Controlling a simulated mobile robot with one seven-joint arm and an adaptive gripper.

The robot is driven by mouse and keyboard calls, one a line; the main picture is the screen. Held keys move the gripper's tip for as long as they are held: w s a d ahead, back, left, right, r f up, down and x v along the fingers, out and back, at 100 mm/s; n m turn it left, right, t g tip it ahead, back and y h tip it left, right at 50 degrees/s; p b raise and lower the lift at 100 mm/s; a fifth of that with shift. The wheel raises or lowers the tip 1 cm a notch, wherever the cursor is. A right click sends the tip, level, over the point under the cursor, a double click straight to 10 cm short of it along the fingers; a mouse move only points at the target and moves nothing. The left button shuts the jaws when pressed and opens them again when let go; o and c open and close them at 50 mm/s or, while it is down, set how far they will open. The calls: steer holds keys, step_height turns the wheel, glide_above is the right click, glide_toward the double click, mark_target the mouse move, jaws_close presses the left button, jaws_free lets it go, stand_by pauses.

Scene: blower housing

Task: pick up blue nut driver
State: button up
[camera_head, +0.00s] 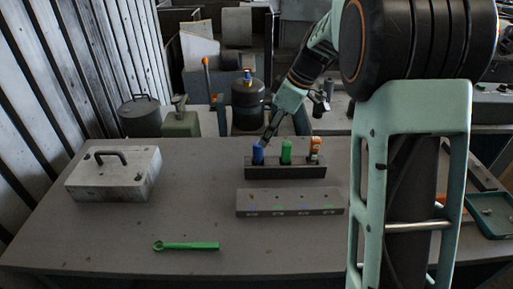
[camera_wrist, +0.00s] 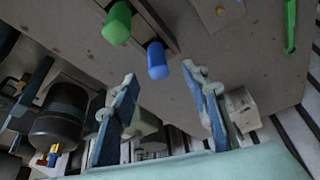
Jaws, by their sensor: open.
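The blue nut driver (camera_head: 258,156) stands upright at the left end of a dark rack (camera_head: 285,172) on the table. Only its blue handle shows clearly; the lower part is hidden by the rack. My gripper (camera_head: 268,138) is at the rack's back left, close to the top of the blue handle. In the wrist view my gripper (camera_wrist: 160,76) is open and empty, and the blue handle (camera_wrist: 157,60) appears just ahead of the gap between the fingertips. I cannot tell whether a finger touches it.
A green-handled driver (camera_head: 286,152) and an orange-and-white one (camera_head: 315,149) stand in the same rack. A grey block with holes (camera_head: 290,202) lies in front. A green wrench (camera_head: 187,246) and a grey case (camera_head: 113,175) are on the left. The table's front left is mostly clear.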

mark_target(258, 149)
steer(key=x, duration=0.8)
steer(key=shift+w+a+f+p, duration=0.2)
steer(key=shift+w+p, duration=0.1)
steer(key=shift+p, duration=0.1)
steer(key=shift+r, duration=0.1)
jaws_close()
